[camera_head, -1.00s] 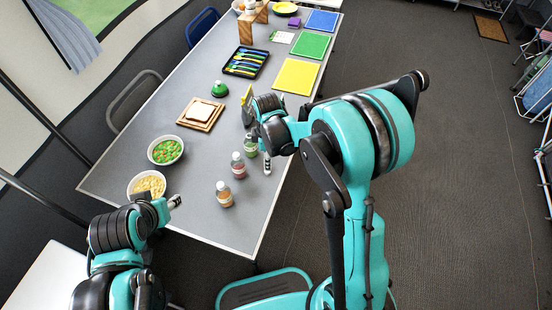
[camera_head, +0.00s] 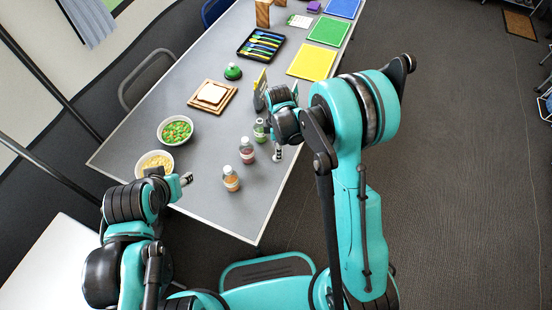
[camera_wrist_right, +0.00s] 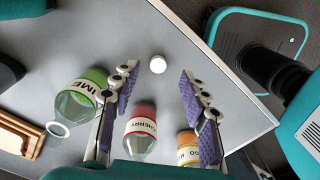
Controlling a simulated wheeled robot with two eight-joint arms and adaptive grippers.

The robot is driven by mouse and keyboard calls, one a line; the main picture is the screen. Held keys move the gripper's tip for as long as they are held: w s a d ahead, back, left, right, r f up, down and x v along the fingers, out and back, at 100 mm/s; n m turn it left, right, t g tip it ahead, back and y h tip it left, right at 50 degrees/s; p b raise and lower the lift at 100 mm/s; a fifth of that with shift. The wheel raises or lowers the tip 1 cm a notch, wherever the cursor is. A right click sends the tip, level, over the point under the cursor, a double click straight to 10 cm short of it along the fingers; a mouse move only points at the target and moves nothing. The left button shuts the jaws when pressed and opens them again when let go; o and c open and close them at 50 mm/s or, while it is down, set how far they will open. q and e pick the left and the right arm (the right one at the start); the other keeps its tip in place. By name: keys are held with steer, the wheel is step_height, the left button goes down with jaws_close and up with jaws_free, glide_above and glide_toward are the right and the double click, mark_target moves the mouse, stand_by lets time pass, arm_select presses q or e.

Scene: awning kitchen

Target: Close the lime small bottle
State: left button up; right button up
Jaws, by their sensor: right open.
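The lime bottle (camera_head: 260,132), clear with a green label, stands on the table just left of my right gripper in the head view. In the right wrist view the lime bottle (camera_wrist_right: 84,94) lies outside the left finger, and a pale ring at its neck end looks like an uncovered mouth. A round white cap (camera_wrist_right: 158,63) shows between the spread fingertips of my right gripper (camera_wrist_right: 158,78); whether it touches the table is unclear. My right gripper (camera_head: 277,152) is open and points down. My left gripper (camera_head: 186,180) is near the bowls; its jaw opening is unclear.
The cherry bottle (camera_head: 247,152) and an orange-labelled bottle (camera_head: 231,180) stand close by, toward the near table edge. Bowls of green-and-orange food (camera_head: 175,130) and yellow food (camera_head: 155,162), and a bread board (camera_head: 212,97), are at left. The grey table (camera_head: 205,205) is bare near the front.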

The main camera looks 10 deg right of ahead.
steer(key=f+b, duration=0.1)
steer(key=f, duration=0.2)
steer(key=f+b, duration=0.1)
steer(key=f, duration=0.1)
steer(key=shift+w+a+f+b, duration=0.1)
steer(key=shift+a+b, duration=0.2)
steer(key=shift+b, duration=0.05)
steer(key=c, duration=0.7)
